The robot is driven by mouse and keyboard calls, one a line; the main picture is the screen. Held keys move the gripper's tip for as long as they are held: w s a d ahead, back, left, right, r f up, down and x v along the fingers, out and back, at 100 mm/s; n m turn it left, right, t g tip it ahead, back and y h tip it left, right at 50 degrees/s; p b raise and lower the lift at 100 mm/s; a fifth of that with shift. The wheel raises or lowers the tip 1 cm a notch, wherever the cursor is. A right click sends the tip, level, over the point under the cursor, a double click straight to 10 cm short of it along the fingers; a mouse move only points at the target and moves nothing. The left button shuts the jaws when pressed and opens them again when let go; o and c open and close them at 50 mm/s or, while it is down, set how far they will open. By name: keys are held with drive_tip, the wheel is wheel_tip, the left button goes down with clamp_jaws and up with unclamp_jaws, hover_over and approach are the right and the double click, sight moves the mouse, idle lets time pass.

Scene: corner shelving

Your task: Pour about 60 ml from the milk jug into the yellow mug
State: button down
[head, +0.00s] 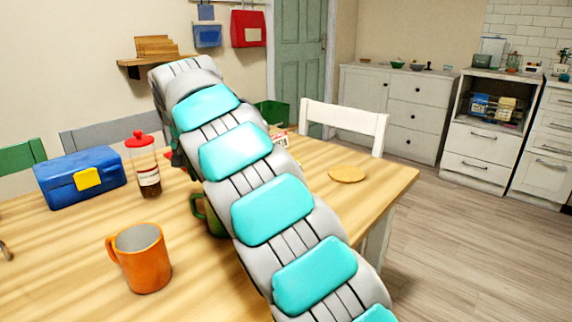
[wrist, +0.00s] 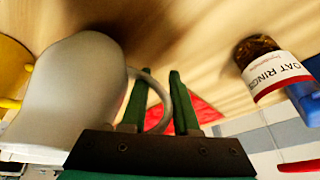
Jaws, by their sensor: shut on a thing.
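The milk jug (wrist: 75,85) is pale grey-white and fills the left of the wrist view. My gripper (wrist: 158,76) has its green fingers shut on the jug's loop handle. I cannot tell how far the jug is tilted or whether it is clear of the table. The yellow mug (wrist: 12,65) shows only in part at the left edge of the wrist view, beside and partly behind the jug. In the head view my arm hides my gripper, the jug and the yellow mug. No milk stream shows.
An orange mug (head: 142,262), a green mug (head: 212,215), a red-lidded jar (head: 144,165) and a blue box (head: 80,178) stand on the wooden table (head: 70,265). The jar also shows in the wrist view (wrist: 272,70). A round tan mat (head: 347,174) lies at the right.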

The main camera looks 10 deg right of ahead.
drive_tip(key=r+y, duration=0.1)
drive_tip(key=d+r+y, duration=0.1)
drive_tip(key=r+y, duration=0.1)
drive_tip(key=shift+s+d+r+m+t, duration=0.2)
drive_tip(key=shift+m+t, duration=0.1)
drive_tip(key=shift+m, duration=0.1)
drive_tip(key=r+y, duration=0.1)
drive_tip(key=r, duration=0.1)
drive_tip(key=d+r+y, duration=0.1)
drive_tip(key=r, duration=0.1)
drive_tip(key=d+r, duration=0.1)
drive_tip(key=r, duration=0.1)
drive_tip(key=shift+s+d+r+m+t+y, duration=0.2)
drive_tip(key=shift+m+t+y, duration=0.1)
drive_tip(key=shift+t+y, duration=0.1)
drive_tip(key=shift+s+d+r+m+t+y+b, duration=0.1)
drive_tip(key=shift+d+r+m+t+y+b, duration=0.2)
drive_tip(key=shift+y+b, duration=0.85)
drive_tip(key=shift+s+d+r+m+t+y+b, duration=0.1)
drive_tip(key=shift+d+r+t+y+b, duration=0.3)
drive_tip(key=shift+b, duration=1.35)
drive_tip(key=shift+d+r+y+b, duration=0.15)
drive_tip(key=shift+y+b, duration=0.1)
drive_tip(key=shift+b, duration=0.05)
drive_tip(key=shift+d+r+y+b, duration=0.3)
drive_tip(key=shift+r+y+b, duration=0.1)
drive_tip(key=shift+r+b, duration=0.2)
drive_tip(key=shift+m, duration=0.3)
